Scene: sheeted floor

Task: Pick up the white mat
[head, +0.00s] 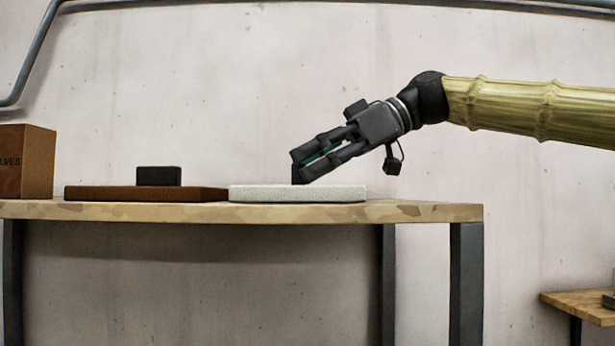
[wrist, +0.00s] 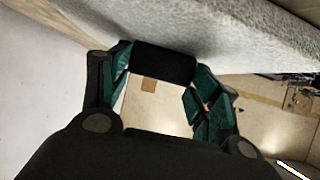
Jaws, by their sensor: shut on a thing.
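The white mat (head: 298,194) is a thick, pale, speckled slab lying flat on the wooden table, right of a brown slab. It also fills the upper part of the wrist view (wrist: 235,32). My gripper (head: 308,165) is tilted down to the left above the mat. In the wrist view my gripper (wrist: 163,68) is shut on a small black block (wrist: 163,60) between its fingertips. The block's lower end shows close above the mat's top; I cannot tell if they touch. My fingers hide part of the block in the head view.
The brown slab (head: 110,194) lies beside the mat's left end with another black block (head: 158,176) on it. A brown box (head: 26,162) stands at the table's left. The wooden table (head: 430,212) is bare right of the mat. A lower table (head: 580,306) stands at right.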

